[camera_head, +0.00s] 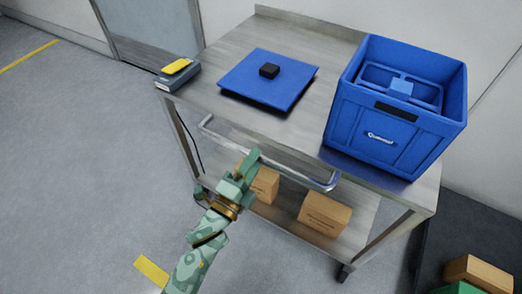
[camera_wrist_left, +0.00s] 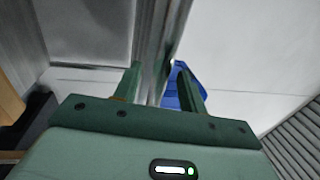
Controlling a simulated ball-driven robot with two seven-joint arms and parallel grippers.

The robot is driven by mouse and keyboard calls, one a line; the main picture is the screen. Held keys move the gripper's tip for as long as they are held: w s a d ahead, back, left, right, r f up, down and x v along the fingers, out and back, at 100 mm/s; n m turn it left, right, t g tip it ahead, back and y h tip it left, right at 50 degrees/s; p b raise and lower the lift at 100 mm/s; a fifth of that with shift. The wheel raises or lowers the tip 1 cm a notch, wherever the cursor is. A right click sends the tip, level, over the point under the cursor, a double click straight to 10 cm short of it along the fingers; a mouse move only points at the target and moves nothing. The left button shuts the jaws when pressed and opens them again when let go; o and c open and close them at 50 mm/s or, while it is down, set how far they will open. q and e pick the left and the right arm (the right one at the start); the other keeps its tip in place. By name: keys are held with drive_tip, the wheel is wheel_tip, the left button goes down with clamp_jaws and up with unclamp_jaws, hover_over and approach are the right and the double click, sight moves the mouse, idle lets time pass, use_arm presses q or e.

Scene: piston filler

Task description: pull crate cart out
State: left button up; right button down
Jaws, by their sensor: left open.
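The crate cart (camera_head: 226,66) is a steel table on casters with a tubular handle (camera_head: 219,134) along its front side. A blue crate (camera_head: 375,134) stands on the right of its top. My left gripper (camera_head: 251,158) is at the middle of the handle, with its jaws open. In the left wrist view, a grey metal bar (camera_wrist_left: 153,60) runs between the two green fingers of the left gripper (camera_wrist_left: 159,70); it appears to be the handle. Whether the fingers touch it cannot be told. My right gripper is out of view.
A blue lid-like panel (camera_head: 250,82) with a black block (camera_head: 269,71) and a grey-yellow device (camera_head: 177,74) lie on the top. Cardboard boxes (camera_head: 324,214) sit on the lower shelf. Grey floor (camera_head: 80,170) is free at left; a dark unit (camera_head: 480,225) stands at right.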

use_arm(q)
drive_tip(key=x, duration=0.2)
drive_tip(key=shift+w+d, duration=0.2)
drive_tip(key=shift+w, duration=0.15)
drive_tip(key=shift+w+d+r+b, duration=0.15)
drive_tip(key=shift+w+d+b, duration=0.15)
drive_tip(key=shift+w, duration=0.15)
clamp_jaws()
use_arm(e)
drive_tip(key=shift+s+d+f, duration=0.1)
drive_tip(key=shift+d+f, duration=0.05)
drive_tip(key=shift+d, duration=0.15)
use_arm(q)
drive_tip(key=shift+s+a, duration=0.1)
